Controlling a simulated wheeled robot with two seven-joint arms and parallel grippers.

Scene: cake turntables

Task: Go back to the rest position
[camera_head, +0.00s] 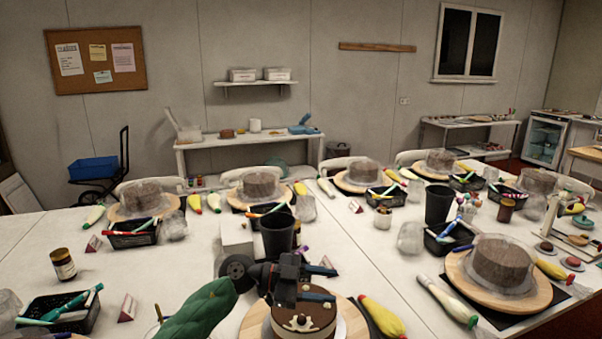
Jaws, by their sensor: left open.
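My left gripper (318,284) is at the bottom middle, at the end of my left arm. Its jaws are apart and nothing shows between them. Below it is a chocolate cake (300,323) with pale decorations, on a round wooden turntable (352,322) at the front edge of the view. The gripper and arm hide part of the cake and turntable. I cannot tell whether the gripper touches the cake. My right gripper is not in view.
A dark cup (277,235) and a white box (236,236) stand just behind the gripper. A yellow piping bag (381,317) lies right of the turntable. A brown jar (63,264) and black basket (62,314) stand left. Bare white table (165,270) lies between.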

